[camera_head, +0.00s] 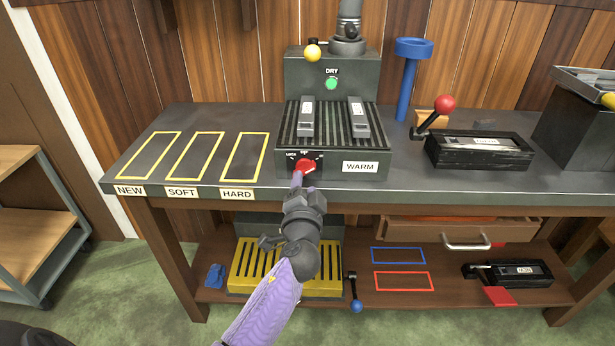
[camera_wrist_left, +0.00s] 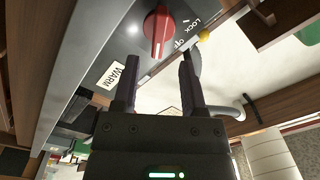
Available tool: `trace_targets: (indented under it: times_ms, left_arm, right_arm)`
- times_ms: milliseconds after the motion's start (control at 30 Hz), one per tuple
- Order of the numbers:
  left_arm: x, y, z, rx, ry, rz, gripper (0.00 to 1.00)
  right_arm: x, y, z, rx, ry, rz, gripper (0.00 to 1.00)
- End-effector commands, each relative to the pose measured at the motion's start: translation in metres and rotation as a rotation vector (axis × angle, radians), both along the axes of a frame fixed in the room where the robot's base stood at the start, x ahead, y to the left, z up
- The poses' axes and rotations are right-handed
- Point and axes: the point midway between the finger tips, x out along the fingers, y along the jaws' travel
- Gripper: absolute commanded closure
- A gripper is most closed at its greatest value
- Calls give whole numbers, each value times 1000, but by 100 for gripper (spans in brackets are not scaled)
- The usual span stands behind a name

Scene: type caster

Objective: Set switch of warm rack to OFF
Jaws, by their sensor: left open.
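The warm rack (camera_head: 333,150) is a dark ribbed box on the bench with a WARM label (camera_head: 360,167) on its front. Its red rotary switch (camera_head: 305,166) is on the left of that front, partly hidden by my gripper in the head view. The switch (camera_wrist_left: 158,32) shows clear in the left wrist view, with LOCK lettering at its right. My left gripper (camera_head: 299,183) is just in front of the switch. In the wrist view its open fingers (camera_wrist_left: 157,75) are below the knob, apart from it and empty. My right gripper is not in view.
Two grey metal pieces (camera_head: 306,117) lie on the rack's ribs. Yellow outlined slots (camera_head: 197,156) are empty at left. A black block with a red-ball lever (camera_head: 476,149) stands at right. An open drawer (camera_head: 461,231) and a yellow slotted tray (camera_head: 285,285) are below.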

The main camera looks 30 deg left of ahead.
Motion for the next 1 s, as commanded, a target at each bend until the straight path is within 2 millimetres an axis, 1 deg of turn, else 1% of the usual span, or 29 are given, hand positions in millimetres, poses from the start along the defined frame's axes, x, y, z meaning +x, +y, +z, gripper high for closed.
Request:
trace_targets:
  times_ms: [33,100,200,333,533,567,600,667,700,800,1000]
  left_arm:
    - [10,6,-3,3,2,0,46]
    - [21,13,-4,1,2,0,46]
    - [31,19,-3,1,3,0,46]
    - [36,22,-2,0,3,-2,46]
    - [36,22,-1,-1,3,-2,46]
    - [36,22,-1,-1,3,-2,50]
    - [36,22,-2,-1,4,-1,58]
    - [36,22,-2,-1,4,-1,71]
    - [36,22,-2,-1,4,-1,79]
    - [36,21,-2,-1,4,-1,100]
    - [36,21,-2,-1,4,-1,100]
  right_arm:
    - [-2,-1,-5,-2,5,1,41]
    - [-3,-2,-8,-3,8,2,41]
    - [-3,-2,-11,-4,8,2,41]
    - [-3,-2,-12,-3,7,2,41]
    - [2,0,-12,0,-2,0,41]
    - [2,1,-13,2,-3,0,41]
    - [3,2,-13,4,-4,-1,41]
    - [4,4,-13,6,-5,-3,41]
    - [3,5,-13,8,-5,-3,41]
    - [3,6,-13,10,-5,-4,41]
    - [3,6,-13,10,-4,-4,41]
